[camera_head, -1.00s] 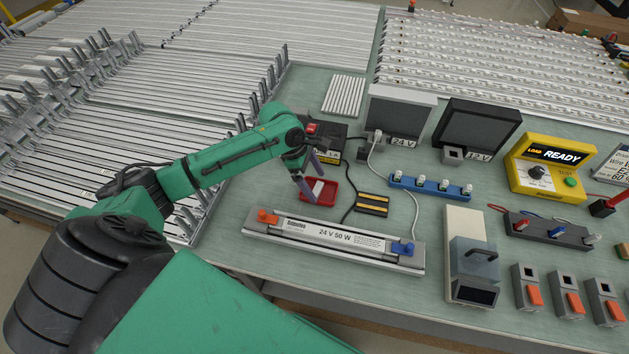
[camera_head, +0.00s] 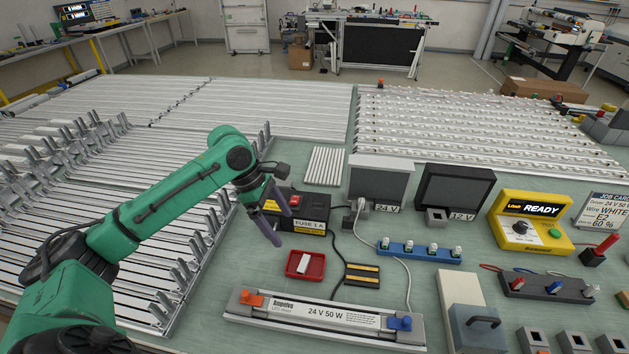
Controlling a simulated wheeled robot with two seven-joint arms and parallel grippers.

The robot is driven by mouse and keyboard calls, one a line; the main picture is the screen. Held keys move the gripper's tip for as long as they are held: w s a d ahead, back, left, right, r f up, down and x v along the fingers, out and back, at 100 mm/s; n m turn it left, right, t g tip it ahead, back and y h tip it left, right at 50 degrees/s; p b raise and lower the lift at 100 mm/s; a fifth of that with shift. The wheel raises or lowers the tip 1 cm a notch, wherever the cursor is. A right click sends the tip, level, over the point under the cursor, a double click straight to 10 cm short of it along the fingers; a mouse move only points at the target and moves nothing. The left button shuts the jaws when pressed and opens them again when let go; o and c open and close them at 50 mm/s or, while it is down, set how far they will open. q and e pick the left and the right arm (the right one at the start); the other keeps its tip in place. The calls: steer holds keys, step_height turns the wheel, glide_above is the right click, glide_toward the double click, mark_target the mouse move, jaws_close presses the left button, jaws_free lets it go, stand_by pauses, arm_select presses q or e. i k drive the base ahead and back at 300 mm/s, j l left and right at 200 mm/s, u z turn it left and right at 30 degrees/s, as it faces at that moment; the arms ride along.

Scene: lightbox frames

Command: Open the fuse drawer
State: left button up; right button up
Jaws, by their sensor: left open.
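The black fuse box (camera_head: 318,208) has a red switch (camera_head: 295,200) on it and a front labelled "FUSE 1 A" (camera_head: 308,224), with a yellow strip below. No drawer is seen standing out from the front; its left part is hidden behind my gripper. My left gripper (camera_head: 281,226) is open, with nothing seen between its two grey-purple fingers. It points down and to the right at the left end of the fuse box; I cannot tell whether it touches. My right gripper is not in view.
A red tray (camera_head: 290,265) with a white piece in it lies just in front of the fuse box. A black-and-yellow block (camera_head: 362,276) and a 24 V 50 W driver (camera_head: 325,315) lie nearby. Cables run right of the box. Metal racks (camera_head: 80,215) stand left.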

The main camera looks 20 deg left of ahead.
mark_target(274, 221)
steer(key=k, duration=1.5)
